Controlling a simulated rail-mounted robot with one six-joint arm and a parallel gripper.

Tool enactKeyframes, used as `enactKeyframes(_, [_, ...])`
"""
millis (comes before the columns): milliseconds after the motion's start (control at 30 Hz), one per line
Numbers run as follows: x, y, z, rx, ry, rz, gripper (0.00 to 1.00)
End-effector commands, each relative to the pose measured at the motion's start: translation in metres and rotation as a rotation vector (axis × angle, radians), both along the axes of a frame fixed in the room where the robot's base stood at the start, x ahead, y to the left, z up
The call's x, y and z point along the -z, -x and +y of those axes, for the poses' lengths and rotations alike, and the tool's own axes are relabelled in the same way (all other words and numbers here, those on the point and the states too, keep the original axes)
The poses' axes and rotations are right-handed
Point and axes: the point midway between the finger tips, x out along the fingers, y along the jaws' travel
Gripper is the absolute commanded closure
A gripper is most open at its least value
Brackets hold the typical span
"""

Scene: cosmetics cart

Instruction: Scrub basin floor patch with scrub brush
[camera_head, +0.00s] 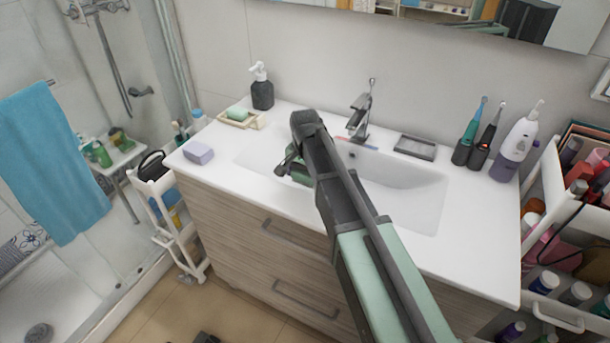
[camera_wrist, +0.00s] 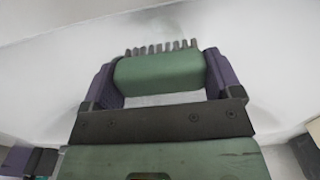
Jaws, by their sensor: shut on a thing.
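The white basin (camera_head: 415,205) is set into the white countertop. My gripper (camera_wrist: 160,72) is shut on the scrub brush (camera_wrist: 160,75), a green block with a row of dark bristles on its far side, facing the white basin surface. In the head view my gripper (camera_head: 288,163) is over the left part of the basin, mostly behind my arm, and a bit of the green brush (camera_head: 299,174) shows. Whether the bristles touch the basin is unclear. Faint grey shading shows on the white surface in the wrist view; I cannot tell if it is the patch.
The tap (camera_head: 360,115) stands behind the basin. A soap dispenser (camera_head: 262,90), a dish with green soap (camera_head: 238,115) and a lilac block (camera_head: 198,153) are on the left. A grey dish (camera_head: 415,147), toothbrushes (camera_head: 473,135) and a white-purple device (camera_head: 517,145) stand right.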

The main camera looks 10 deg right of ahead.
Motion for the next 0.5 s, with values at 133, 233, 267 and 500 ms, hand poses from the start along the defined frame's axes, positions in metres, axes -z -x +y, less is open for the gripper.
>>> enactKeyframes(133, [0.0, -0.001, 0.0, 0.001, 0.0, 0.0, 0.38])
enactKeyframes(233, [-0.003, -0.001, 0.0, 0.001, 0.0, 0.0, 0.38])
enactKeyframes(267, [-0.008, -0.001, 0.0, 0.001, 0.001, -0.001, 0.38])
enactKeyframes(500, [-0.029, -0.001, 0.0, 0.001, 0.001, -0.001, 0.38])
